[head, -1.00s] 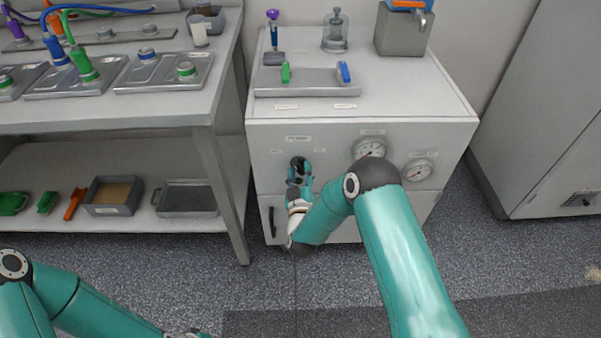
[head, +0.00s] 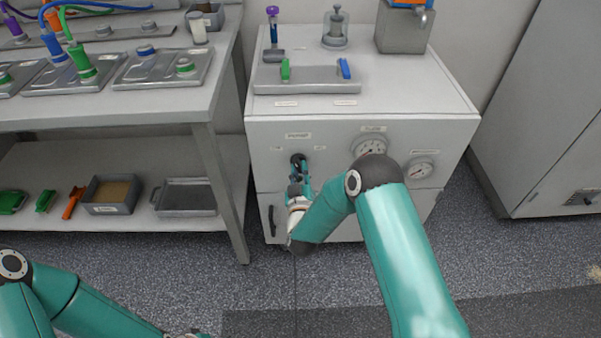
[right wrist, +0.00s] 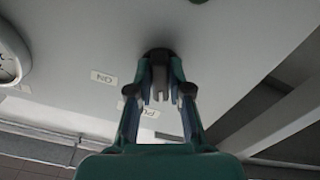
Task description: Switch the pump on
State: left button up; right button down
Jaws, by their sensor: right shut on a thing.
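The pump knob (head: 298,159) is a dark round knob on the front of the white cabinet, below a small label and between two smaller ones. In the right wrist view the dark knob (right wrist: 158,54) sits between the fingertips, with a grey part reaching toward me. My right gripper (head: 299,176) is shut on the knob, one finger on each side; it also shows in the right wrist view (right wrist: 160,80). The fingers partly hide the knob, so its exact angle is hard to read. An ON label (right wrist: 103,77) is beside it.
Two round gauges, one (head: 369,146) and another (head: 419,168), are right of the knob, close to my right forearm. A dark handle (head: 272,221) is below left. A steel bench (head: 205,112) stands left. A tray with green and blue levers (head: 307,84) is on the cabinet top.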

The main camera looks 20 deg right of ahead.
jog(key=m+b, duration=0.6)
jog(key=b, duration=0.1)
jog(key=m+b, duration=0.3)
jog(key=shift+a+f+b, duration=0.25)
jog(key=shift+b, duration=0.1)
jog(key=shift+r+m+b, duration=0.2)
jog(key=shift+m+b, duration=0.8)
jog(key=shift+b, duration=0.05)
jog(key=c, duration=1.1)
grip_release()
jog(key=v, duration=1.2)
